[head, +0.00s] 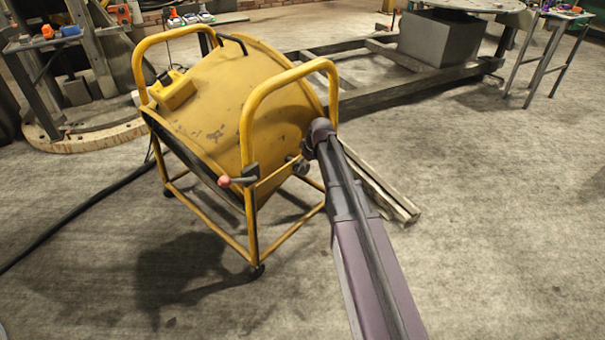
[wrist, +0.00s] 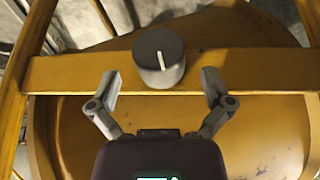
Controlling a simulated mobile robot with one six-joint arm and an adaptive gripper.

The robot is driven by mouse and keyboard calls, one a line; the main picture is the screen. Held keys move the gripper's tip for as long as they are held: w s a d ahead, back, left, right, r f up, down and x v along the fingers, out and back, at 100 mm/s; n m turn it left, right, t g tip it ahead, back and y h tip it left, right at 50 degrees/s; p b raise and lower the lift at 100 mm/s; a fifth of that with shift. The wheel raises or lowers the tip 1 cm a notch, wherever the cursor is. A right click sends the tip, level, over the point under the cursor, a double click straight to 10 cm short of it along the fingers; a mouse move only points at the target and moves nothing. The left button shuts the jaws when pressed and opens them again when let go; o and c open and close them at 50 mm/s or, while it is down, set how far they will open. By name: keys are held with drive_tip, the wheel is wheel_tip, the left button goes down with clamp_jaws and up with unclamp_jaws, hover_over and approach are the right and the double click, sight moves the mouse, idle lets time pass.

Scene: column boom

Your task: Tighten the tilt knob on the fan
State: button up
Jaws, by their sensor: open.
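The yellow drum fan (head: 225,100) stands tilted in a tubular frame with two hoop handles. In the wrist view, the dark round tilt knob (wrist: 170,72) with a white pointer line sits on a yellow frame bar (wrist: 75,73). The line stands nearly upright in the picture. My gripper (wrist: 160,79) is open, one finger to each side of the knob, with a gap on both sides. Neither finger appears to touch it. In the head view, my arm reaches to the fan's right side, and the gripper and knob there are too small and overlapped to separate.
A red-tipped lever (head: 225,181) sticks out at the frame's front corner. A black cable (head: 85,213) runs along the floor at left. Wooden planks (head: 385,190) lie right of the fan.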

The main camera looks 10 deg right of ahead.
sight(305, 164)
drive_tip(key=shift+b+x, duration=1.35)
drive_tip(key=shift+x, duration=0.45)
drive_tip(key=c, duration=1)
